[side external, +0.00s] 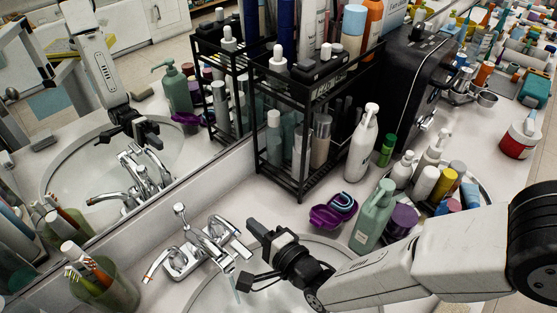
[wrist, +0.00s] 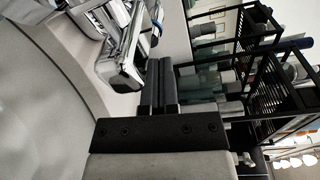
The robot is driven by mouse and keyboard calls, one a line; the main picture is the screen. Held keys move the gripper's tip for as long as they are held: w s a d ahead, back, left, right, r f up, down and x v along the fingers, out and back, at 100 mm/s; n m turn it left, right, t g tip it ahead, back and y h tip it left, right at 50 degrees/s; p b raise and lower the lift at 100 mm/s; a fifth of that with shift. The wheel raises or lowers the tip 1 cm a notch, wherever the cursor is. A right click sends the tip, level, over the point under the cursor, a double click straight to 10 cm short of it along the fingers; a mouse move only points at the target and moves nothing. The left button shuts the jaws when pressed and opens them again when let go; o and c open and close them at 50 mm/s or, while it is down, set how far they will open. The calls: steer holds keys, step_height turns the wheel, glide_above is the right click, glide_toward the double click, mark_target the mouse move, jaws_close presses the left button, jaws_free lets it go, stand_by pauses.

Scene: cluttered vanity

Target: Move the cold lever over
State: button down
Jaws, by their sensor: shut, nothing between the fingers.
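The chrome faucet (side external: 185,258) stands at the back edge of the sink, with a lever on each side. The left lever (side external: 153,268) has an orange-red mark near its end. My gripper (side external: 254,229) is shut and empty, just right of this lever. Whether they touch is unclear. In the wrist view, my closed fingers (wrist: 160,82) lie just right of the chrome faucet parts (wrist: 122,58).
A black rack (side external: 303,175) of bottles stands behind. A purple dish (side external: 328,215), a green pump bottle (side external: 372,217) and a white pump bottle (side external: 362,145) stand right of my gripper. A green toothbrush cup (side external: 108,287) is at left. The mirror (side external: 60,215) reflects the faucet and arm.

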steer(key=v, duration=0.8)
steer(key=shift+d, duration=0.1)
steer(key=w+d+r+n+g+h, duration=0.1)
steer(key=d+n+g+h, duration=0.35)
steer(key=d, duration=0.95)
steer(key=w+d+r+n+g+h, duration=0.1)
steer(key=d+n+g+h, duration=0.4)
steer(key=d, duration=0.9)
steer(key=s+d+r+n+h, duration=0.1)
steer(key=s+d+r, duration=0.2)
steer(key=d, duration=0.5)
steer(key=s+d+r+n, duration=0.1)
steer(key=s+d+r, duration=0.2)
steer(key=d, duration=0.6)
steer(key=shift+s+g+h, duration=0.3)
steer(key=shift+g+h, duration=0.05)
steer(key=shift+g, duration=0.1)
